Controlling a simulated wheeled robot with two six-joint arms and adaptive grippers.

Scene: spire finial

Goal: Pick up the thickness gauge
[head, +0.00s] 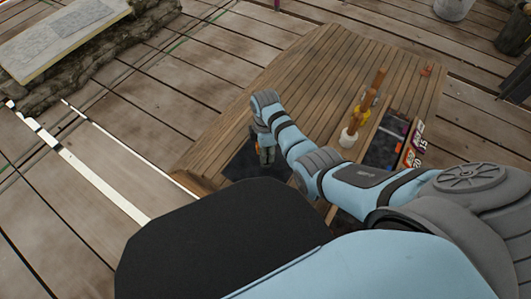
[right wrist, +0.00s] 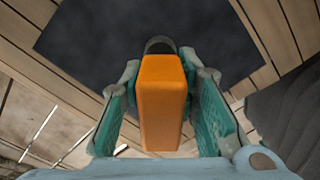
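The thickness gauge looks to be the orange block-shaped thing (right wrist: 162,105) with a dark rounded end, in the right wrist view. My right gripper (right wrist: 163,85) has its two teal-padded fingers on either side of it. Narrow gaps show between the pads and the orange sides, so it seems open around it; contact at the tips is unclear. My left gripper is not in view.
The slatted wooden table (head: 315,75) is bare at its far left. A small orange thing (head: 427,70) lies at the far right edge.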

